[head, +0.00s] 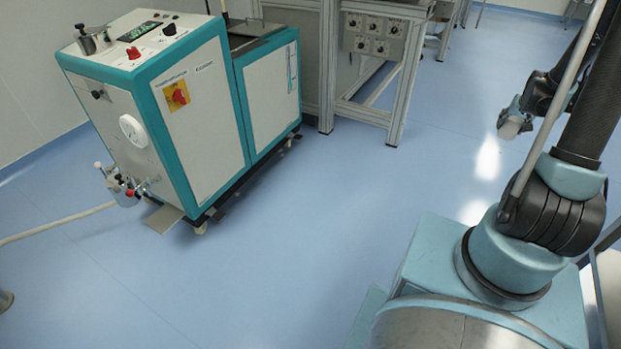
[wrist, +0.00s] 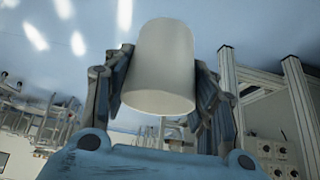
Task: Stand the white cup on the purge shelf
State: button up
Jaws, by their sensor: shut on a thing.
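My gripper (wrist: 163,62) is shut on the white cup (wrist: 160,65) in the wrist view, with a finger on each side of its wall. The cup is plain and smooth. The wrist picture appears upside down, with blue floor at the top. In the head view the gripper (head: 517,115) is small at the right, beyond my arm, with a pale shape in it that looks like the cup (head: 509,128). It is in the air over the floor. I cannot pick out the purge shelf with certainty in either view.
A white and teal machine (head: 190,110) stands at the left, with a valve (head: 128,188) and hose (head: 60,222) on its side and a flat plate (head: 163,218) low beside it. A metal frame with control boxes (head: 372,47) stands behind. The blue floor (head: 300,220) between is clear.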

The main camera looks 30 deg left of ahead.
aim_at(163, 219)
jog(key=z, duration=0.05)
jog(key=k, duration=2.9)
jog(key=u, duration=1.35)
jog(key=i, duration=1)
jog(key=z, duration=0.1)
